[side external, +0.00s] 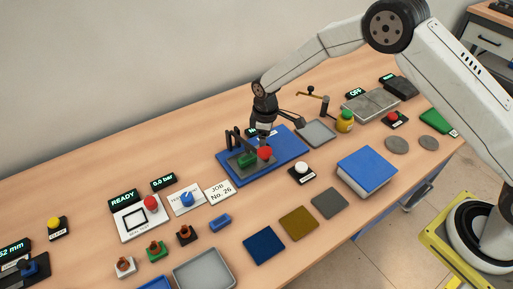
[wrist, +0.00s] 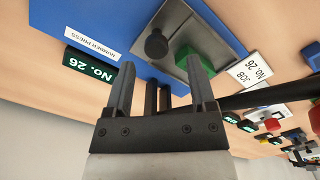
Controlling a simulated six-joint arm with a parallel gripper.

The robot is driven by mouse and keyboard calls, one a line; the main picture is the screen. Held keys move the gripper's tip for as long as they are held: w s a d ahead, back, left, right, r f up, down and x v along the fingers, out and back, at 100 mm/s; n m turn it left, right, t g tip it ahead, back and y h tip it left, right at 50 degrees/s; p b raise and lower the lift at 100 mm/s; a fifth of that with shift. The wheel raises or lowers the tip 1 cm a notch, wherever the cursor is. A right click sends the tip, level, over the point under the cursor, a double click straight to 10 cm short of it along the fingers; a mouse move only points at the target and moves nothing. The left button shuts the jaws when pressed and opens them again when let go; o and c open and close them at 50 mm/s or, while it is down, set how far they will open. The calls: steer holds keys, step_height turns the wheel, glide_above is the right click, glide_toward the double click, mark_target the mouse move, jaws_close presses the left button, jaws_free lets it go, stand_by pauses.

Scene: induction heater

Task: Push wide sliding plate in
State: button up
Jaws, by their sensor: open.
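The number press has a blue base (side external: 293,142), which also shows in the wrist view (wrist: 95,22). A wide grey metal plate (wrist: 177,27) lies on this base; it appears to be the sliding plate. A black round knob (wrist: 156,45) and a green block (wrist: 196,55) are on or by the plate. The green block also shows in the side view (side external: 246,160), beside a red knob (side external: 265,153). My gripper (wrist: 163,57) is open and empty, pointing down over the press.
Dark upright posts (side external: 232,140) stand at the press's left. A white button (side external: 301,169) and a thick blue block (side external: 367,170) are to the right. The JOB No. 26 card (side external: 220,192) lies to the left. A grey square plate (side external: 315,134) lies beyond the base.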

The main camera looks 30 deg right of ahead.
steer(key=shift+r, duration=2.5)
steer(key=shift+s+d+r, duration=0.15)
steer(key=shift+s+r, duration=0.05)
steer(key=s+d+r+m+t, duration=0.1)
steer(key=s+d+r+m, duration=0.2)
steer(key=s, duration=0.5)
steer(key=s+d+r+m, duration=0.2)
steer(key=s+d+m, duration=0.1)
steer(key=s, duration=0.5)
steer(key=s+d+r+m+t, duration=0.1)
steer(key=s+d+r+m, duration=0.2)
steer(key=s, duration=0.5)
steer(key=shift+d+r+t, duration=0.3)
steer(key=shift+d, duration=0.55)
